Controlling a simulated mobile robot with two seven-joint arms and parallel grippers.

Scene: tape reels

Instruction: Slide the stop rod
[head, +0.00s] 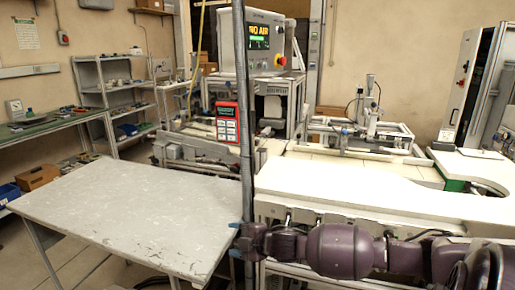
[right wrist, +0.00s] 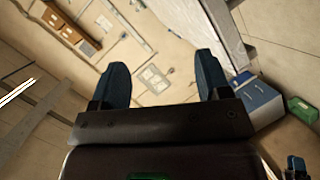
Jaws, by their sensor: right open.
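My right gripper (head: 236,243) is at the lower middle of the head view, its blue fingers pointing left, by the right edge of the grey table. In the right wrist view its two blue fingers (right wrist: 162,80) stand wide apart with nothing between them. I cannot tell for sure which part is the stop rod. Short metal rods (head: 290,219) show under the front edge of the white worktop, just above my right arm, partly hidden. My left gripper is not in view.
The grey table (head: 130,210) is bare at left. The white worktop (head: 360,190) lies behind my right arm. A blue box (right wrist: 258,104) is at right in the wrist view.

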